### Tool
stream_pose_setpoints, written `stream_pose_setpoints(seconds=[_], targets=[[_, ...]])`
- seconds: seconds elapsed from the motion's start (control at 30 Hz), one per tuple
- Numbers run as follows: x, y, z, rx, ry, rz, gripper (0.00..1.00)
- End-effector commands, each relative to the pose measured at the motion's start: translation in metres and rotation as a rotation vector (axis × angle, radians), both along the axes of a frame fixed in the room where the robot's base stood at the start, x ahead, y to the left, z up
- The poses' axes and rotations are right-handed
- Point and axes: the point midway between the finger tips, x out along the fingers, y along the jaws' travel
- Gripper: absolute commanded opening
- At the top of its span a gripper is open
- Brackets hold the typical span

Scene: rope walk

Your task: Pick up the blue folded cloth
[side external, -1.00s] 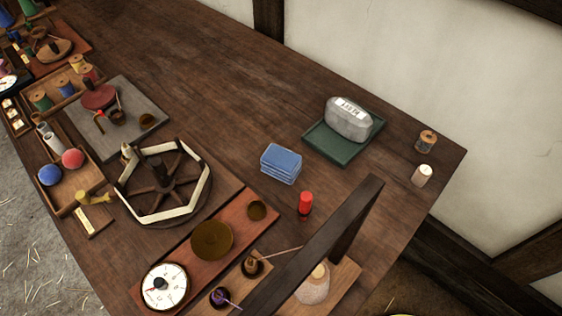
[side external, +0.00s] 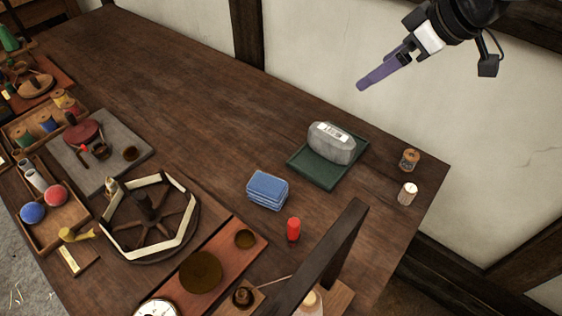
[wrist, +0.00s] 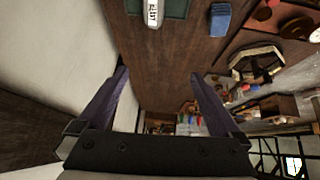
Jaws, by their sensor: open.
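The blue folded cloth (side external: 267,190) lies as a neat stack on the wooden table, left of the green tray in the side view. It also shows at the top of the wrist view (wrist: 220,19), right of the tray. My gripper (side external: 362,86) is high at the upper right of the side view, well apart from the cloth. In the wrist view my gripper (wrist: 160,77) has its two purple fingers wide apart with nothing between them.
A grey labelled block (side external: 332,142) sits on the green tray (side external: 313,174). A spoked wheel (side external: 150,217) is at left. The table's back middle is clear.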

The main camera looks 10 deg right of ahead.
Motion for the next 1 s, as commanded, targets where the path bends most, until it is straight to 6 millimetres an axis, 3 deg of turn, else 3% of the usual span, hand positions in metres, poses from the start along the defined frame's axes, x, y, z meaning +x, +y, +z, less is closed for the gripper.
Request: stream_pose_setpoints(seconds=[0.03, 0.1, 0.2, 0.3, 0.4, 0.53, 1.0], targets=[[0.004, 0.03, -0.024, -0.012, 0.025, 0.044, 1.0], [0.005, 0.065, -0.054, -0.027, 0.052, 0.094, 1.0], [-0.003, 0.107, -0.097, -0.052, 0.096, 0.156, 1.0], [-0.018, 0.135, -0.136, -0.084, 0.139, 0.204, 1.0], [-0.034, 0.15, -0.165, -0.113, 0.177, 0.239, 1.0], [-0.044, 0.16, -0.178, -0.124, 0.187, 0.261, 1.0], [-0.029, 0.184, -0.246, -0.122, 0.186, 0.26, 1.0]])
